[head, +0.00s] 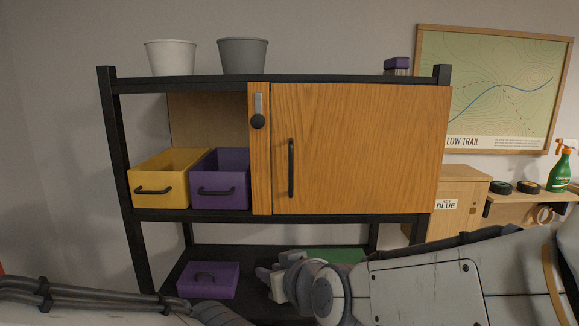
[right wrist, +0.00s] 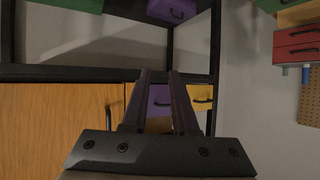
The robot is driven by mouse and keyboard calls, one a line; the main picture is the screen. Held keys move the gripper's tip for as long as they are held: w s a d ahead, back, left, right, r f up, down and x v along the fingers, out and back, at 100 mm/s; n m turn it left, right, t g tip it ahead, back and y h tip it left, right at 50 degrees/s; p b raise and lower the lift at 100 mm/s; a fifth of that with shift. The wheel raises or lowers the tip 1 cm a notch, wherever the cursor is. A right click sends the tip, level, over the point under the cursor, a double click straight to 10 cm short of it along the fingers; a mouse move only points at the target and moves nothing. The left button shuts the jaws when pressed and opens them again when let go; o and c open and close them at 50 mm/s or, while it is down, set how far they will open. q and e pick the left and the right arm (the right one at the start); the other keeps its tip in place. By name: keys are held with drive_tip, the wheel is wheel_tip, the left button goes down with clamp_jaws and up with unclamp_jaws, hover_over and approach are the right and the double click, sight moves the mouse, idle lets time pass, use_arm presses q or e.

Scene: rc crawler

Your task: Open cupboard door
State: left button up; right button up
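The closed cupboard door (head: 360,150) is a wide wooden panel in a black shelf rack, with an upright black bar handle (head: 291,168) near its left edge. A narrow wooden strip beside it carries a grey latch with a round black knob (head: 258,121). My right gripper (head: 265,280) is low in front of the rack, below the door and apart from the handle. In the right wrist view its two fingers (right wrist: 160,72) stand apart with nothing between them; the handle (right wrist: 109,120) shows to their left. My left arm enters at bottom left; its fingers are not visible.
Yellow (head: 160,165) and purple (head: 228,160) bins stand left of the door. Another purple drawer (head: 208,280) and a green item (head: 335,256) are on the lower shelf. A small wooden cabinet (head: 460,190) and a spray bottle (head: 560,170) are at right.

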sight(292, 171)
drive_tip(key=w+d+r+m+t+h+p, duration=0.1)
drive_tip(key=w+d+r+t, duration=0.25)
drive_tip(key=r, duration=0.35)
drive_tip(key=w+d+r+m+t+h+p, duration=0.1)
drive_tip(key=w+d+r+m+t+h, duration=0.2)
drive_tip(key=r, duration=0.4)
drive_tip(key=shift+n+y, duration=0.6)
drive_tip(key=shift+y, duration=0.1)
drive_tip(key=w+a+p, duration=0.1)
drive_tip(key=w, duration=0.2)
drive_tip(key=w+a+p, duration=0.1)
drive_tip(key=w, duration=0.2)
drive_tip(key=w+a+p, duration=0.1)
drive_tip(key=w+p, duration=0.1)
drive_tip(key=w, duration=0.2)
drive_tip(key=shift+f, duration=0.2)
drive_tip(key=shift+w+a+f, duration=0.1)
drive_tip(key=shift+w+f, duration=0.05)
drive_tip(key=shift+w, duration=0.45)
clamp_jaws()
